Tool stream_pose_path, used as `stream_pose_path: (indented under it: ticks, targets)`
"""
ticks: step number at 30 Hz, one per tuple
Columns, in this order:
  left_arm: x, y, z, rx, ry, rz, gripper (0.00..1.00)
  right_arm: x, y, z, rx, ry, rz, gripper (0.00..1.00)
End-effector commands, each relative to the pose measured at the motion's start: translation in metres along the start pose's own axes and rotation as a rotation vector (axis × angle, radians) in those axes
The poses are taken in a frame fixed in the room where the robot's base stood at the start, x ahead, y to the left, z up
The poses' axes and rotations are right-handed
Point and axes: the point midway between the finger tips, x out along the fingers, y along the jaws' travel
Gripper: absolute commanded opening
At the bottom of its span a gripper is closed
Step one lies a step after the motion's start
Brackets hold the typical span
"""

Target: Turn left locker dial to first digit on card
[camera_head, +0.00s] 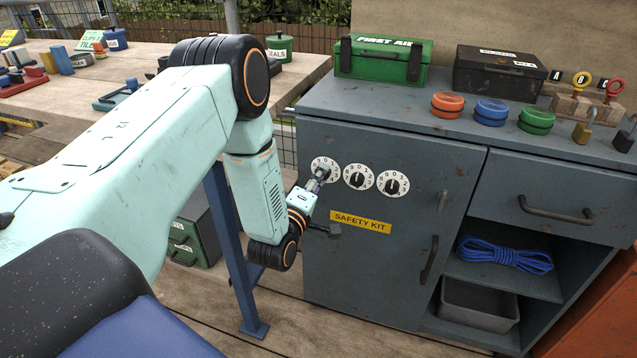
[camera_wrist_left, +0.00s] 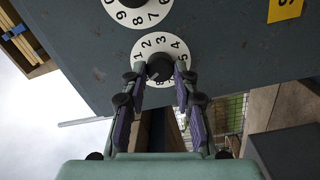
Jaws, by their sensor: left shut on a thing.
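The grey locker (camera_head: 385,260) has three white numbered dials in a row on its door. The left dial (camera_head: 322,162) is partly hidden by my left gripper (camera_head: 317,184), which reaches it from the lower left. In the left wrist view the fingers of this gripper (camera_wrist_left: 163,82) are shut on the black knob (camera_wrist_left: 159,66) of the left dial (camera_wrist_left: 143,45). Digits 1 to 5 show around that knob; the fingers hide others. The middle dial (camera_head: 358,177) and the right dial (camera_head: 393,184) are free. I cannot make out a card with digits. My right gripper is not in view.
A yellow "SAFETY KIT" label (camera_head: 360,222) sits below the dials, and a dark door handle (camera_head: 429,260) is to the right. A green first aid box (camera_head: 383,60) and several coloured tins stand on the locker top. A blue post (camera_head: 236,255) stands left of the locker.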

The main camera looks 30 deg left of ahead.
Motion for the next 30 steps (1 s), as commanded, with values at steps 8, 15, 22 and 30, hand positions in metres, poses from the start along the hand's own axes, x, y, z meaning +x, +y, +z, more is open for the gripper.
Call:
stream_pose_path:
  ticks: [8, 15, 22, 30]
  targets:
    - [-0.0007, -0.0016, 0.0006, -0.093, 0.002, 0.000, 0.00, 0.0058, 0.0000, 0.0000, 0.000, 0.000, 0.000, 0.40]
    - [-0.0008, -0.0014, 0.0006, -0.112, 0.003, 0.000, 0.00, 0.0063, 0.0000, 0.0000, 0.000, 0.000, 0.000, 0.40]
    - [-0.0009, -0.0014, 0.0006, -0.112, 0.002, 0.000, 0.00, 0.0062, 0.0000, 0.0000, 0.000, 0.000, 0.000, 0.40]
    - [-0.0005, -0.0010, 0.0004, -0.111, 0.003, 0.001, 0.48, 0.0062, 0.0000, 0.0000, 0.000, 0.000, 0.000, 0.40]
